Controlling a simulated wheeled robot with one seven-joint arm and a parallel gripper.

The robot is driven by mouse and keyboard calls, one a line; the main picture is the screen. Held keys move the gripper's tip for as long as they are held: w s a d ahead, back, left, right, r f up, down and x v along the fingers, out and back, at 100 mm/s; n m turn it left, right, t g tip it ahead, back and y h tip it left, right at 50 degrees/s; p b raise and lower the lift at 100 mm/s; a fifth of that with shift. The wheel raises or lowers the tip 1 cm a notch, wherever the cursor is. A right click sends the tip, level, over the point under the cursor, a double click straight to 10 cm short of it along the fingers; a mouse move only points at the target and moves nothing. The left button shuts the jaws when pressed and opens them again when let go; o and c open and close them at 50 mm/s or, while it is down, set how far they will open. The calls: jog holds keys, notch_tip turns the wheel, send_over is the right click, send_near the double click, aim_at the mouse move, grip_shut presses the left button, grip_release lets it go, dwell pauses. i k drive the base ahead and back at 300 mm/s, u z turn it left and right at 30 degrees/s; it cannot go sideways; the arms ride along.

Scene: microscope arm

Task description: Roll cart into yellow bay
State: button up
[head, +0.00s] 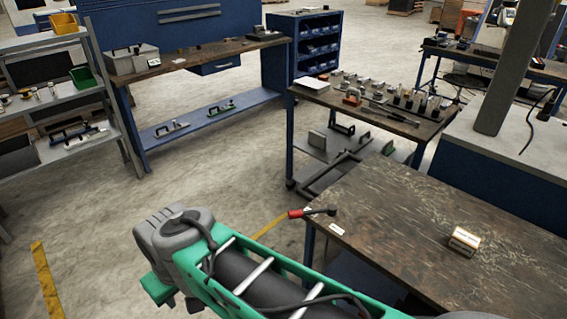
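The cart (388,122) appears to be the dark-topped, blue-legged table right of centre. It has small tools and parts on top and several items on its lower shelf. A caster shows at its near left leg. Yellow floor tape shows as one strip (46,280) at the lower left and another (268,228) in the middle, partly hidden by my arm. These may be edges of the yellow bay; its full outline is not visible. My green and grey arm crosses the bottom centre, nearer than the cart. My gripper is not in view.
A dark workbench (480,235) fills the lower right, with a small box (464,241) and a red-handled tool (312,212) at its corner. A blue workbench (200,58) and grey shelving (62,100) stand at the back left. Bare floor (190,175) lies between.

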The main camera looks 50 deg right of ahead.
aim_at(395, 222)
jog(key=z, duration=0.05)
jog(key=i, duration=1.5)
jog(key=z, duration=0.9)
jog(key=i, duration=0.95)
jog(key=z, duration=0.7)
